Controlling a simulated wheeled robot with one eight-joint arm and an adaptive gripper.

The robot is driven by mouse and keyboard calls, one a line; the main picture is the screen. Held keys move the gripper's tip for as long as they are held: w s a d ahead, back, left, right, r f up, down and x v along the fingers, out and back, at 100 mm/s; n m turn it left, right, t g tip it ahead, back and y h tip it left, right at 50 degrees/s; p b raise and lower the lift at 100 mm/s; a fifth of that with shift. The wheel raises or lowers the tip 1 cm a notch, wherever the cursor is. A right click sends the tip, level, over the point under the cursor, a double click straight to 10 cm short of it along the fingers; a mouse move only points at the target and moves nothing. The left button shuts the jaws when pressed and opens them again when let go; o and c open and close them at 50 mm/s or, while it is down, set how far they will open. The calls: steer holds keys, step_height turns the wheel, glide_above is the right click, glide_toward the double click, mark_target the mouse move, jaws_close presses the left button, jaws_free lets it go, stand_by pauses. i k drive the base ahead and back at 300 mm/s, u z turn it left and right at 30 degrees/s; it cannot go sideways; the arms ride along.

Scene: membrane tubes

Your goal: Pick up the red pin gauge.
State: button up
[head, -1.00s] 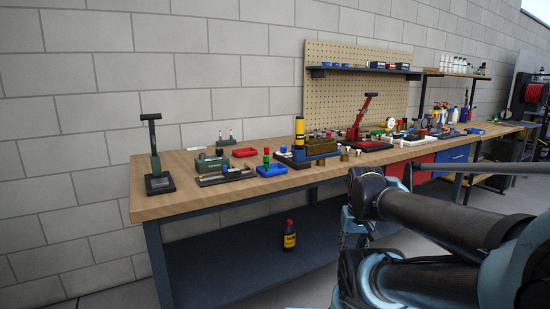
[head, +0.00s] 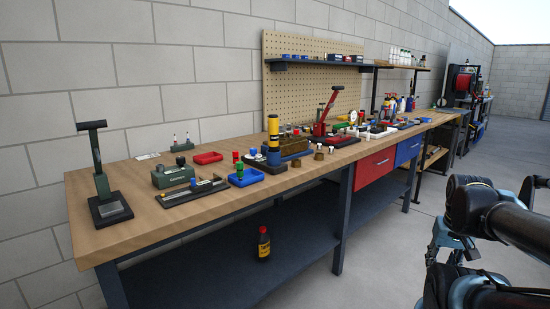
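A small piece with a red top (head: 236,157) stands at the blue tray (head: 246,177) on the workbench, behind a green-topped piece (head: 240,170). It may be the red pin gauge, but it is too small to be sure. A green stand (head: 182,145) farther back holds two thin pins with reddish tips. My arm is folded at the right edge, away from the bench. A pale blue jointed part that looks like my gripper (head: 440,243) hangs there over the floor. Its fingertips are unclear, and nothing is seen held in it.
The long wooden workbench (head: 135,222) carries a dark press stand (head: 109,206), a red tray (head: 207,158), a yellow-and-blue column (head: 273,135) and a red lever press (head: 326,112). A bottle (head: 264,243) stands on the lower shelf. The floor before the bench is open.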

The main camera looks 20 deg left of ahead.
mark_target(235, 154)
steer(key=z, duration=1.7)
steer(key=k, duration=1.2)
steer(key=u, duration=2.1)
